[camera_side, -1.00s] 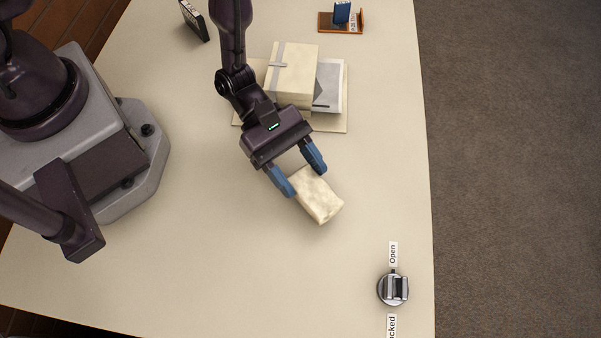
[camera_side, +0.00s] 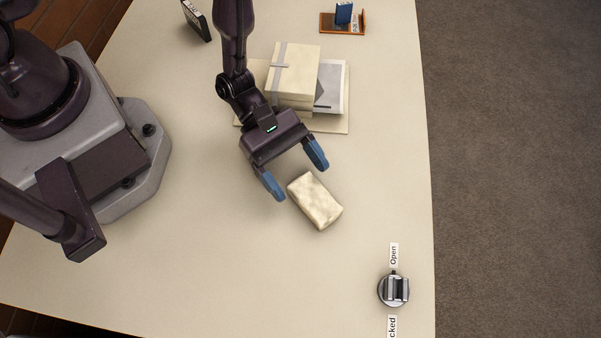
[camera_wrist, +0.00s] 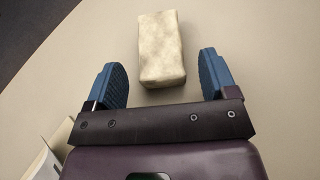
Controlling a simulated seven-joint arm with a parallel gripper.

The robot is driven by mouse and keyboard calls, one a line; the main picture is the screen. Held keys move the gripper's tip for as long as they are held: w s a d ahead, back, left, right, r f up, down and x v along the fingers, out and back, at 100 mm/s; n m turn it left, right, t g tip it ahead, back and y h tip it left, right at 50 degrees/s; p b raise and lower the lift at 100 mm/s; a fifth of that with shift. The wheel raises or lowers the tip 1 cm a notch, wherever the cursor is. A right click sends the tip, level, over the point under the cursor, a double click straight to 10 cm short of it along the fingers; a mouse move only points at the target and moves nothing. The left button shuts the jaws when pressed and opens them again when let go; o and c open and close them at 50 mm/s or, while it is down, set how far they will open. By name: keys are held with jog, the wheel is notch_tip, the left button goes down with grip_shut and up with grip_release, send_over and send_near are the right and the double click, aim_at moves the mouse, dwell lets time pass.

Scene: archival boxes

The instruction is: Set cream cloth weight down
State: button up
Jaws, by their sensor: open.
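The cream cloth weight (camera_side: 315,201) is a block with a mottled surface, lying on the table in front of my gripper in the side view. It also shows in the wrist view (camera_wrist: 161,48), ahead of and between the two blue fingers. My gripper (camera_side: 295,170) is open and empty, with its fingers spread wider than the weight. In the wrist view, gaps show between the weight and both fingers of my gripper (camera_wrist: 164,78). The weight appears to rest on the table on its own.
A cream archival box (camera_side: 294,70) with a grey strap sits behind my gripper on a board (camera_side: 335,123). A knob (camera_side: 393,290) with "Open" and partly cut-off labels is at lower right. An orange tray (camera_side: 327,29) and a black item (camera_side: 195,20) are at the back. The front table is clear.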

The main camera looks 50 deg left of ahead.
jog(key=v, duration=0.3)
jog(key=shift+a+r, duration=0.1)
jog(key=shift+a, duration=0.25)
notch_tip(320, 180, up, 14)
jog(key=a+m+g+y, duration=0.1)
jog(key=a+m+g, duration=0.1)
jog(key=m, duration=0.4)
jog(key=s+a+r+m+t+y, duration=0.2)
jog(key=a+r+m+y, duration=0.4)
jog(key=a+r, duration=0.3)
jog(key=s+a+r+m+t+y, duration=0.3)
jog(key=a+r+m+t+y, duration=0.2)
jog(key=a+r, duration=0.4)
jog(key=shift+a+r+m+t+y, duration=0.15)
jog(key=shift+a+m+t+y, duration=0.15)
jog(key=shift+a+m+y, duration=0.3)
jog(key=shift+d, duration=0.15)
